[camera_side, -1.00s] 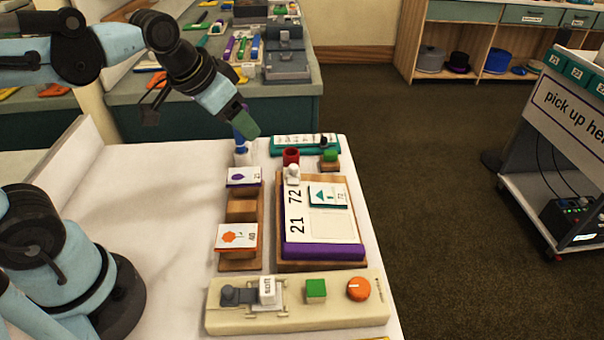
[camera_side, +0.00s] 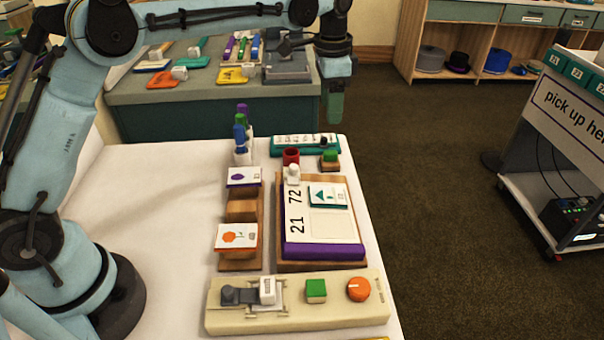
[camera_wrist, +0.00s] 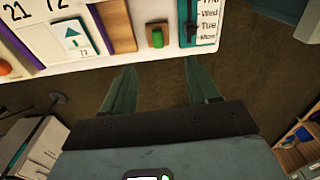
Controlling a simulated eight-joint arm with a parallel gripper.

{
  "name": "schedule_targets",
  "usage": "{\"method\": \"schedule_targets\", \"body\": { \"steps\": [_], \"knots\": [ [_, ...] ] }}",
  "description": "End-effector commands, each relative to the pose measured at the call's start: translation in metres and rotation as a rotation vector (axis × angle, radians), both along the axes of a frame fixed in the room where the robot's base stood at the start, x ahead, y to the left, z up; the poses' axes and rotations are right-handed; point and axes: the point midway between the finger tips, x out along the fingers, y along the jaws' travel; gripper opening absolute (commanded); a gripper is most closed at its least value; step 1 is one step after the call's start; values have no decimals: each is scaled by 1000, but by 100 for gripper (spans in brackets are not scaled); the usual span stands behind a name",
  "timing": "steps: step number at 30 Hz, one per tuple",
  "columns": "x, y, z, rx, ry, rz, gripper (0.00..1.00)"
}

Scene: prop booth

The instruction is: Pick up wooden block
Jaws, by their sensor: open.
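A small wooden block (camera_side: 328,167) with a green piece on top stands near the far right end of the white table in the side view. In the wrist view the wooden block (camera_wrist: 149,38) is at the table edge, above the gap between my fingers. My gripper (camera_side: 335,115) points down, above and beyond the block. In the wrist view my gripper (camera_wrist: 160,75) is open and empty, with its two green fingers spread. Another wooden piece (camera_side: 241,212), step-like, carries two picture cards.
A teal strip (camera_side: 305,145) with labels lies just beside the block. A red cup (camera_side: 291,156), a white figure (camera_side: 292,174) and a purple-edged board (camera_side: 322,250) are close by. A beige panel (camera_side: 220,315) is at the front. Open floor lies right of the table.

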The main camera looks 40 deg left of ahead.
Motion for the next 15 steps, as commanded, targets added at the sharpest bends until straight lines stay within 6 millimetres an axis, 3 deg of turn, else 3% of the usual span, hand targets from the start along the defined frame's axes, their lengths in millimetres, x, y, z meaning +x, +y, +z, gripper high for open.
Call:
{"method": "schedule_targets", "body": {
  "steps": [8,15],
  "knots": [
    [11,-7,-22,6,45,-59,60],
    [11,-6,-57,7,45,-59,60]
  ]
}}
